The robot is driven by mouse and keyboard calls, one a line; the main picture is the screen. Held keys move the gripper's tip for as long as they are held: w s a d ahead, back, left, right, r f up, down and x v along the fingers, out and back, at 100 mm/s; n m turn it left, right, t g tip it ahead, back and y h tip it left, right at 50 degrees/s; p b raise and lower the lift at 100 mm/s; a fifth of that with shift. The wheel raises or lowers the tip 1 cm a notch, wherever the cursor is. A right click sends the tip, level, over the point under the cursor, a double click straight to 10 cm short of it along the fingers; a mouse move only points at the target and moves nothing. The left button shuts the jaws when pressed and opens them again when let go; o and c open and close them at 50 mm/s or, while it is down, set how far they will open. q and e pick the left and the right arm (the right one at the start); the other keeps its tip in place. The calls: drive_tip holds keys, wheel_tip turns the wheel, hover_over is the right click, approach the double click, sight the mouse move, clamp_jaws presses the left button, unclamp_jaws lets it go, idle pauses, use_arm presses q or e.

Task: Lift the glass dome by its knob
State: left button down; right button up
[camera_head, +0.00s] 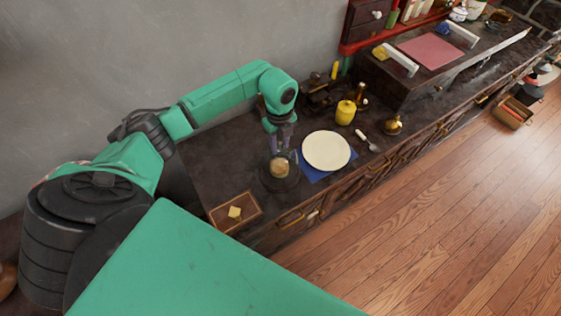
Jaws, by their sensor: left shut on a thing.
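The glass dome (292,181) is a faint, see-through cover at the left edge of the white plate, with a round golden-brown thing (279,167) showing at its place. My left gripper (281,149) comes down from above, directly over the dome, and is shut on its knob. The knob is hidden between the fingers. I cannot tell whether the dome's rim touches the counter. My right gripper is not in view.
A white plate (326,151) on a blue mat (313,175) lies just right of the dome. A yellow jar (345,112), a spoon (373,147) and a brass pot (392,125) stand beyond. A wooden tray (222,215) with a yellow piece (235,212) sits near the front edge.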

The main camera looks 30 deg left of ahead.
use_arm(q)
drive_tip(key=shift+a+r+p, duration=0.1)
drive_tip(key=shift+r+p, duration=0.9)
drive_tip(key=shift+r, duration=0.1)
drive_tip(key=shift+r+p, duration=2.35)
drive_tip(key=shift+r, duration=0.9)
drive_tip(key=shift+f, duration=0.1)
